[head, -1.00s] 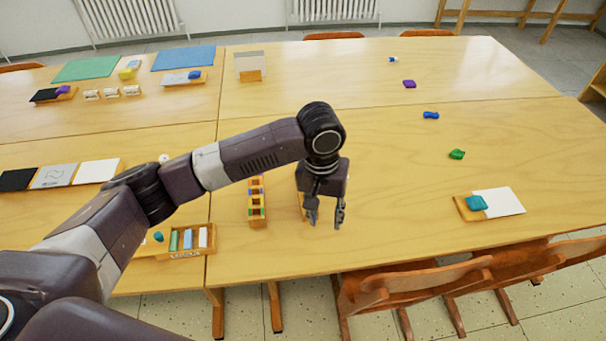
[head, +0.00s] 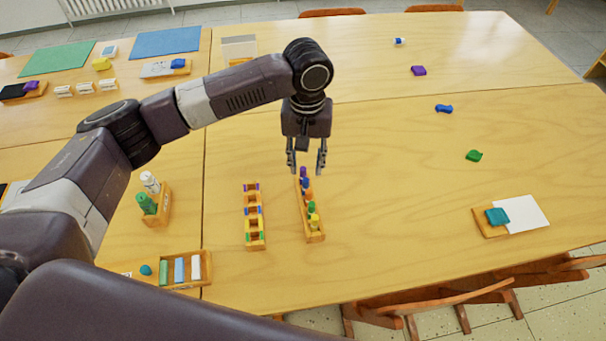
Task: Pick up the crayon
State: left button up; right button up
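A narrow wooden holder (head: 316,236) stands on the table with several short colored pieces in a row. They look like crayons: a purple one (head: 304,173) at the far end, then blue, orange, green and a yellow one (head: 314,221) at the near end. My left gripper (head: 306,170) points down over the far end of this holder, its two fingers apart on either side of the purple piece. I cannot tell whether the fingers touch it. My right gripper is not in view.
A second wooden rack (head: 254,226) with colored bands stands just left of the holder. A box of chalk-like sticks (head: 186,271) and a bottle holder (head: 157,212) are further left. Small colored lumps, such as a green one (head: 474,156), lie right. The table between is clear.

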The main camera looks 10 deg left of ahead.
aim_at(306, 180)
pick_arm(q)
jog(key=shift+s+d+f, duration=0.1)
jog(key=shift+s+f, duration=0.2)
jog(key=shift+f, duration=0.5)
jog(key=shift+s+f+p, duration=0.3)
jog(key=shift+f, duration=0.6)
notch_tip(306, 180, down, 3)
jog(key=shift+w+r, duration=0.1)
jog(key=shift+f, duration=0.4)
grip_shut()
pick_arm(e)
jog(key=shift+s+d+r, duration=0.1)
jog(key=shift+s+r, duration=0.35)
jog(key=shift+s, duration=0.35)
